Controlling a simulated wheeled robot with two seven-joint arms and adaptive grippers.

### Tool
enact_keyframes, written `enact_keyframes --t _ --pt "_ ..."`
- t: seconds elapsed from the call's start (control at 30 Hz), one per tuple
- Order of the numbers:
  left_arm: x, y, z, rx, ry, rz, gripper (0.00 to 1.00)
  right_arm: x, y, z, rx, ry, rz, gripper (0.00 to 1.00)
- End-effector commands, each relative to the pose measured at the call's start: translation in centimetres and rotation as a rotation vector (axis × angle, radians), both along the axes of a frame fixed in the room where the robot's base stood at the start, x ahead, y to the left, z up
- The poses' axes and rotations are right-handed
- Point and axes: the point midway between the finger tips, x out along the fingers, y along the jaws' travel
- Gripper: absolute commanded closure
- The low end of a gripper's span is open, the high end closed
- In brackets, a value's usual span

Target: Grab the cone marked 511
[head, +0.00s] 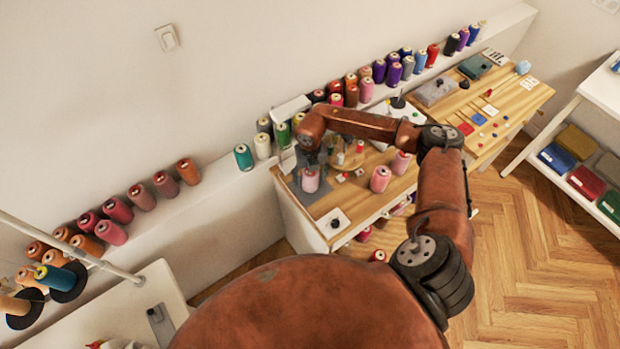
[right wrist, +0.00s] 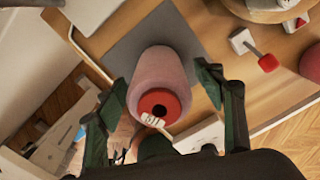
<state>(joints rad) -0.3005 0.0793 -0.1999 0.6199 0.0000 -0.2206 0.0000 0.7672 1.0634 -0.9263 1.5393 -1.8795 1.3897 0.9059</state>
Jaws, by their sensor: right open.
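A pink thread cone (head: 310,181) stands on a grey mat at the left end of the wooden table. In the right wrist view the cone (right wrist: 158,72) has a red end with a dark hole and a small white tag, whose marks are too blurred to read surely. My right gripper (head: 309,160) is at this cone, partly hidden by its own arm. In the right wrist view my right gripper (right wrist: 162,84) is open, with one dark finger on each side of the cone and no clear grip on it. My left gripper is not in view.
Another pink cone (head: 380,179) and one more (head: 401,162) stand to the right on the table. A white square piece with a dark knob (head: 334,223) lies near the front left edge. Many coloured cones line the wall ledge (head: 225,190).

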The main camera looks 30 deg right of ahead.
Motion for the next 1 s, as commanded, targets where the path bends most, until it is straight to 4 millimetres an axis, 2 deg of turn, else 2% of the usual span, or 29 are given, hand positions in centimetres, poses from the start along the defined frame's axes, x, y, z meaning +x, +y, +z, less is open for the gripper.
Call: enact_keyframes --t 0.1,0.33,1.0 --pt "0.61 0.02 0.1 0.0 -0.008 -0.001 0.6 0.06 0.05 -1.28 0.001 0.0 0.0 0.38" --pt "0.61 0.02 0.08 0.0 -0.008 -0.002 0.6 0.12 0.06 -1.41 0.001 -0.001 0.001 0.39" --pt "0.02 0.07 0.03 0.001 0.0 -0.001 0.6 0.13 0.1 -1.37 0.001 -0.001 0.001 0.85"
